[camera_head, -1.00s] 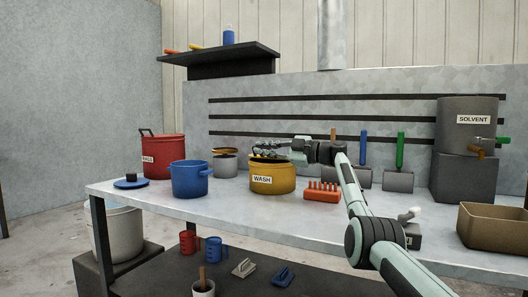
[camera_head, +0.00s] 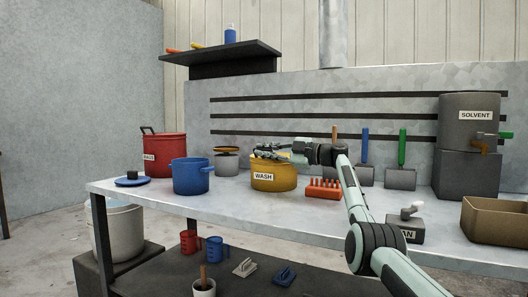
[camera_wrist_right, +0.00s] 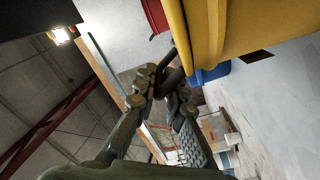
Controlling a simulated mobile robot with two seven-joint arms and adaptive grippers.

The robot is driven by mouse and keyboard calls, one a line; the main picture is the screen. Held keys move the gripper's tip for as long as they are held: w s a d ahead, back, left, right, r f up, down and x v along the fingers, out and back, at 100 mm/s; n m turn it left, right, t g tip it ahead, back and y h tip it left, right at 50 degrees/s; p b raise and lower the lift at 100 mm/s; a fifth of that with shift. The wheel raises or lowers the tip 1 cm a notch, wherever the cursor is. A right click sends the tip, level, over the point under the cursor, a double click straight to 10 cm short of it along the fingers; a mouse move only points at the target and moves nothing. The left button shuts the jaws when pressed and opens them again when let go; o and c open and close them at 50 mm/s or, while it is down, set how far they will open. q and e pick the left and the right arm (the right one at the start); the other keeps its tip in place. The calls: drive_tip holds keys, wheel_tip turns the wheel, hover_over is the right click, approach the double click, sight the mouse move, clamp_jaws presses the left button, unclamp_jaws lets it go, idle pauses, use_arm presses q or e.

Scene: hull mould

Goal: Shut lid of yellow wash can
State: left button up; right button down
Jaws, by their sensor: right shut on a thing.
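The yellow can labelled WASH (camera_head: 275,180) stands on the grey bench. My right gripper (camera_head: 268,150) is over its top and hides much of the rim and lid. A yellow strip shows beside the fingers at the top. I cannot tell whether the lid sits flush. In the right wrist view, the gripper (camera_wrist_right: 162,88) is shut on a dark handle (camera_wrist_right: 176,75) next to a yellow surface (camera_wrist_right: 208,30). I cannot tell there which part is lid and which is can. My left gripper is not in view.
A blue pot (camera_head: 190,178) and red can (camera_head: 163,155) stand left of the yellow can. An orange-red pegged block (camera_head: 323,190) is close on the right. A tan tray (camera_head: 492,220) lies at the right. The bench front is clear.

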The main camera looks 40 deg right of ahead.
drive_tip(key=shift+d+f, duration=0.15)
drive_tip(key=shift+d, duration=0.05)
drive_tip(key=c, duration=1.6)
unclamp_jaws()
drive_tip(key=shift+s+d, duration=0.1)
drive_tip(key=shift+d, duration=0.05)
drive_tip(key=shift+c, duration=0.2)
drive_tip(key=shift+a, duration=0.2)
drive_tip(key=shift+r, duration=0.55)
wheel_tip(320, 180, up, 9)
drive_tip(key=shift+f, duration=0.1)
